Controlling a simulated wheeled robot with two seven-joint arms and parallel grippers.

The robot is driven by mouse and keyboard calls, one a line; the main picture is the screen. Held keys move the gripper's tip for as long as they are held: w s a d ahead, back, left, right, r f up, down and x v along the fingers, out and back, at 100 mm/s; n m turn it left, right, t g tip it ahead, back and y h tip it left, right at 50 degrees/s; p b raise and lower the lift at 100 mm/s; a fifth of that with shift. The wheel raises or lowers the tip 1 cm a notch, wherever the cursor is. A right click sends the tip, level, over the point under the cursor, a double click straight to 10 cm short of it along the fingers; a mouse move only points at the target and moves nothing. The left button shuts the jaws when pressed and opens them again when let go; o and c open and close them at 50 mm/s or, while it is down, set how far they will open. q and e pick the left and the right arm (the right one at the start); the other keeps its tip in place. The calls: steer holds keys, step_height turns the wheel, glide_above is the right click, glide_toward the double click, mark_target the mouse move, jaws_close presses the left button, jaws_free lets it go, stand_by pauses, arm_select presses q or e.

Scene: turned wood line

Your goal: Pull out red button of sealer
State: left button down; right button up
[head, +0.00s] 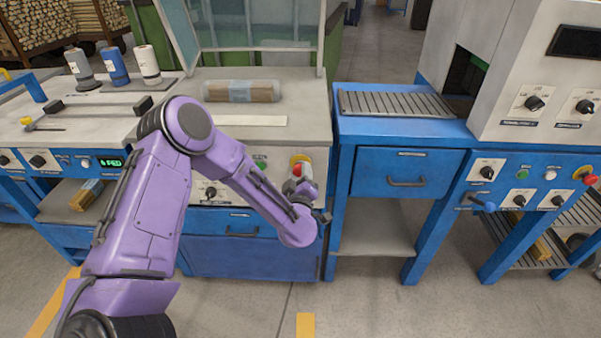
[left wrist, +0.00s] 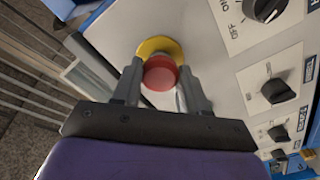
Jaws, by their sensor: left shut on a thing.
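The sealer (head: 250,115) is the middle machine, with a grey top and a front control panel. Its red button (head: 298,168) sits on a yellow base on that panel, right of a black knob. In the left wrist view the red button (left wrist: 160,73) stands between the two fingers, in front of its yellow collar (left wrist: 158,46). My left gripper (head: 302,186) is at the panel, shut on the red button; its fingers show on both sides of it in the left wrist view (left wrist: 155,85). My right gripper is not in view.
A wrapped bundle (head: 242,91) lies on the sealer top. A green button (head: 261,163) and knobs are beside the red one. Another machine (head: 490,110) with rollers, a drawer and its own red button (head: 588,176) stands to the right. The floor in front is clear.

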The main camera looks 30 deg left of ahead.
arm_select(q)
steer(key=c, duration=0.6)
jaws_free()
steer(key=shift+s+d+f, duration=0.1)
steer(key=shift+s+d, duration=0.05)
steer(key=b+v, duration=0.1)
steer(key=v, duration=0.9)
steer(key=shift+s+d, duration=0.1)
steer(key=shift+s, duration=0.2)
